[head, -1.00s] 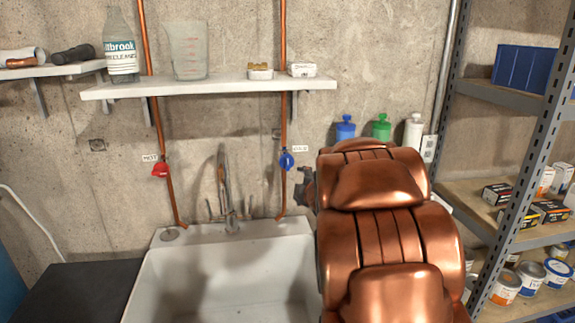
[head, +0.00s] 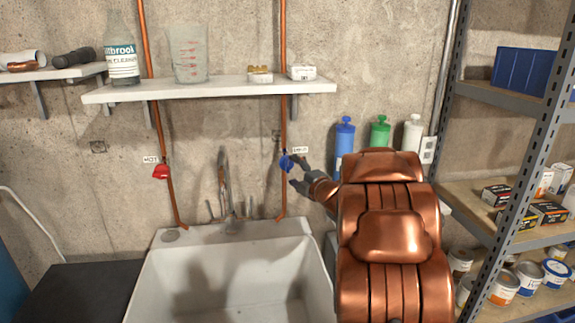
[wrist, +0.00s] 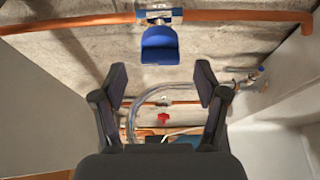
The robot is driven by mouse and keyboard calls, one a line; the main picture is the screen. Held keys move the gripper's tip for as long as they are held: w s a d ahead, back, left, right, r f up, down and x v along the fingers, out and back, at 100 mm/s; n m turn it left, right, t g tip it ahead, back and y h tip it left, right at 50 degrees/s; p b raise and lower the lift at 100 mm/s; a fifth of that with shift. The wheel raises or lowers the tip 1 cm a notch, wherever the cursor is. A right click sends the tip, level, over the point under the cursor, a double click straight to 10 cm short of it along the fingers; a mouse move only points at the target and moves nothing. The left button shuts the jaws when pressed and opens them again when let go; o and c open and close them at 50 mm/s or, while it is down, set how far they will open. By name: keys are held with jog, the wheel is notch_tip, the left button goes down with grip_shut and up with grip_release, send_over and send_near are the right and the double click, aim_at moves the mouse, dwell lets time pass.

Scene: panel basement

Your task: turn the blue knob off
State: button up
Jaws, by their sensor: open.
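The blue knob (head: 286,163) sits on the right copper pipe above the sink, beside a small white label. In the wrist view the blue knob (wrist: 159,46) shows as a blue paddle on the pipe, just beyond and between my fingertips. My gripper (head: 297,172) is open at the right side of the knob in the head view. In the wrist view my gripper (wrist: 161,80) has its two dark fingers apart with nothing between them. I cannot tell whether a finger touches the knob.
A red knob (head: 161,171) is on the left copper pipe. A white sink (head: 235,275) with a faucet (head: 225,185) lies below. A white shelf (head: 210,92) hangs above. Blue, green and white bottles stand on the right, near a metal rack (head: 515,180).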

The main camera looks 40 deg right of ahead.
aim_at(289, 168)
jog(key=w, duration=0.3)
jog(key=shift+r+p, duration=0.1)
jog(key=shift+p, duration=0.3)
jog(key=shift+w+d, duration=0.1)
jog(key=shift+w, duration=0.65)
jog(key=c, duration=1.1)
jog(key=shift+f, duration=0.2)
jog(key=shift+c, duration=0.2)
